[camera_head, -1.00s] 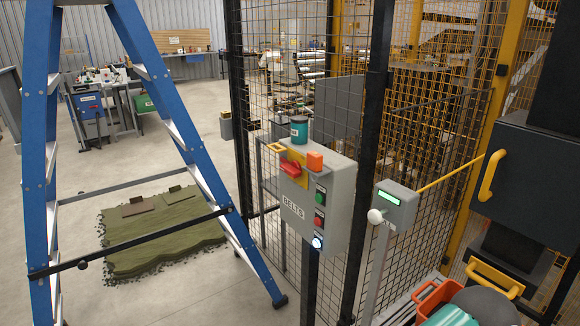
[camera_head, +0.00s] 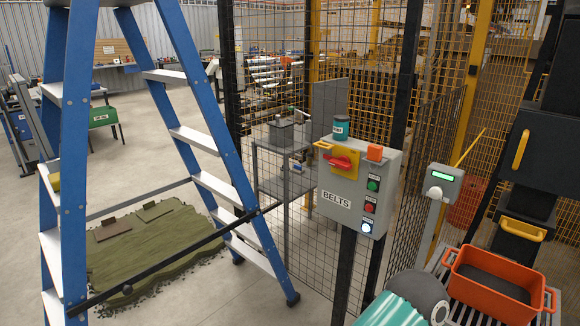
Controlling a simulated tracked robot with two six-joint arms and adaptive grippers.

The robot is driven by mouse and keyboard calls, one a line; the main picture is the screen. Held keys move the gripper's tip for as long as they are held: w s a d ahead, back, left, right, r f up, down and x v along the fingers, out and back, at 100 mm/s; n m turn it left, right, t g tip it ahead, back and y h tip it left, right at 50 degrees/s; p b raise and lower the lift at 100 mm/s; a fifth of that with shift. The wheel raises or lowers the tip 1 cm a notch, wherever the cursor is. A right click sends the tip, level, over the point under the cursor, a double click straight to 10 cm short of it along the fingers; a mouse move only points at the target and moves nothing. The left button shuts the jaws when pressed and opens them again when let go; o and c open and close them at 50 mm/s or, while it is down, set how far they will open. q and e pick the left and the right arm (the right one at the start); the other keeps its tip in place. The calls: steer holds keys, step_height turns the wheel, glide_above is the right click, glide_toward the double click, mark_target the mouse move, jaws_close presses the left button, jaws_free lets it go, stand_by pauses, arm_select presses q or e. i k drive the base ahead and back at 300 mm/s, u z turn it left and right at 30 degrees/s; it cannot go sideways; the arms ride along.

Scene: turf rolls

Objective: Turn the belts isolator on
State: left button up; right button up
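The grey control box labelled BELTS (camera_head: 390,172) stands on a dark post in front of the mesh fence. The belts isolator, a red rotary handle (camera_head: 340,163) on a yellow plate, is at its upper left. The handle lies roughly level across the plate. Below and right of it are a green button (camera_head: 373,185), a red button (camera_head: 369,208) and a lit white-blue lamp (camera_head: 366,227). An orange block (camera_head: 375,152) and a teal tin (camera_head: 341,128) are at the box's top. Neither of my grippers shows in the view.
A blue stepladder (camera_head: 222,130) stands close at the left, with a black bar across it. A grey post unit (camera_head: 441,183) with a green display is right of the box. An orange crate (camera_head: 492,279) and a teal roll (camera_head: 392,312) are at lower right. Green turf (camera_head: 150,245) lies on the floor.

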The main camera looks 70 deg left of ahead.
mark_target(343, 162)
steer(key=u, duration=0.2)
steer(key=k, duration=0.3)
steer(key=u, duration=5.2)
steer(key=k, duration=0.15)
steer(key=z, duration=2.65)
steer(key=i, duration=1)
steer(key=z, duration=0.2)
steer(key=k, duration=0.75)
steer(key=u, duration=0.2)
steer(key=i, duration=0.7)
